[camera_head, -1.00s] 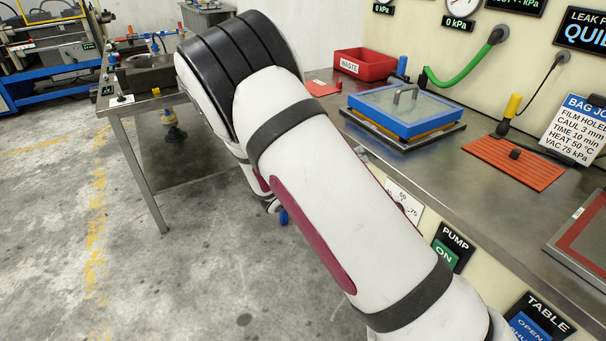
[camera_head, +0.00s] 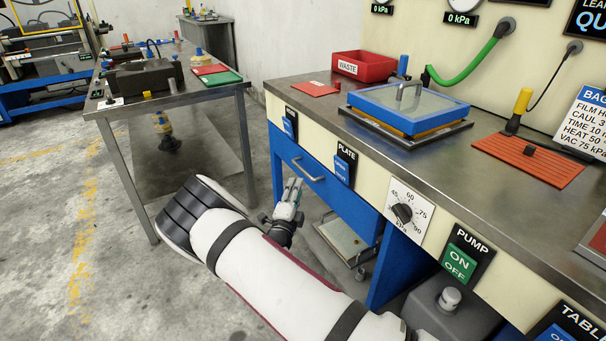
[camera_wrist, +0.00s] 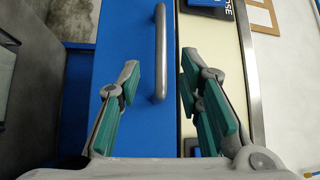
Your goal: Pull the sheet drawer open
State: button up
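The sheet drawer (camera_head: 330,192) is a blue front under the bench's cream panel, and it looks shut. Its grey bar handle (camera_head: 307,169) is on the upper part of the front. My gripper (camera_head: 292,187) is just below and left of the handle in the head view. In the wrist view the blue drawer front (camera_wrist: 115,30) fills the middle. The handle (camera_wrist: 160,50) shows between the two teal-padded fingers of my gripper (camera_wrist: 158,72). The fingers are apart and open. I cannot tell whether they reach around the handle in depth; no contact is visible.
The PLATE switch (camera_head: 343,167) and the dial (camera_head: 405,212) are on the panel to the right of the handle. A steel table (camera_head: 180,100) stands to the left. A low shelf or cart (camera_head: 343,240) is under the drawer. The floor at left is clear.

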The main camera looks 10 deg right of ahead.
aim_at(303, 169)
jog(key=b+x, duration=0.2)
jog(key=x, duration=0.7)
jog(key=shift+w+d, duration=0.1)
grip_shut()
